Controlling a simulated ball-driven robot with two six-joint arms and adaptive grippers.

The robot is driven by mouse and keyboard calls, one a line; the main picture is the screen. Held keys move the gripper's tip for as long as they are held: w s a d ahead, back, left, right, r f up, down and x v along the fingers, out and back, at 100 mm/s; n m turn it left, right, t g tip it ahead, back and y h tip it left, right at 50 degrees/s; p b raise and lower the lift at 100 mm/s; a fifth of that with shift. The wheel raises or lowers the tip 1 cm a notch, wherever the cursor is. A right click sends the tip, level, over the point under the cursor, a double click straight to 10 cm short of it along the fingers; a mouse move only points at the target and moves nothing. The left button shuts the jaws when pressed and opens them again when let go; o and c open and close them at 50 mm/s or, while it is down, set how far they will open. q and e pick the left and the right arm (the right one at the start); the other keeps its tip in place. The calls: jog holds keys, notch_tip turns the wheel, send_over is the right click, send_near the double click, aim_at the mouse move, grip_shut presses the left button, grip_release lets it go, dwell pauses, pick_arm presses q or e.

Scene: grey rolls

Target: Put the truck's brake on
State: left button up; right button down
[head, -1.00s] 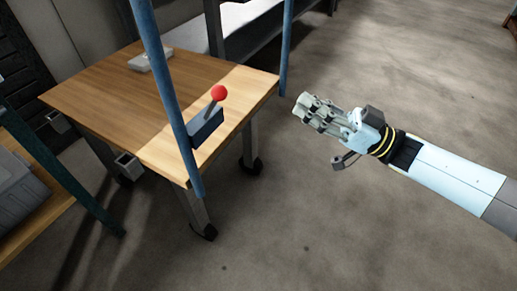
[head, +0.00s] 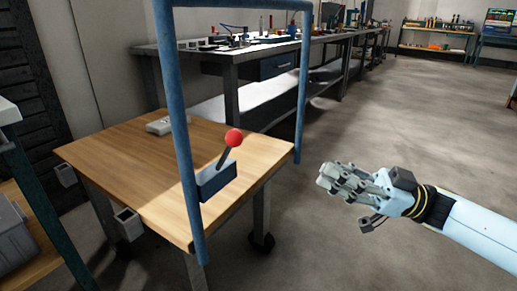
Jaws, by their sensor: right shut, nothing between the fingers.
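The truck is a wooden-topped cart (head: 110,160) on castors with a blue tube handle frame (head: 185,120) at its near right end. The brake lever has a red ball knob (head: 234,138) on a dark rod that tilts up to the right from a blue-grey box (head: 217,180) on the deck. My right gripper (head: 328,178) is to the right of the cart, apart from the lever, shut and empty. My left gripper is out of view.
A small light-grey block (head: 166,125) lies on the far part of the deck. A long workbench (head: 220,57) with tools stands behind. Shelving with a grey case (head: 15,238) is at left. The floor (head: 400,120) at right is clear.

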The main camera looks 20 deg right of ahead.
aim_at(241, 143)
jog(key=b+x, duration=0.1)
jog(key=x, duration=1.1)
jog(key=shift+w+b, duration=0.1)
jog(key=shift+b, duration=0.2)
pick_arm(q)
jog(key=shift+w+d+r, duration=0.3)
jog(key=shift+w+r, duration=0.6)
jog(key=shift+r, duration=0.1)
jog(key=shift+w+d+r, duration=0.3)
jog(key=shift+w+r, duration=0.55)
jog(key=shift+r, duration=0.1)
pick_arm(e)
jog(key=shift+w+a+r, duration=0.2)
jog(key=shift+a, duration=0.4)
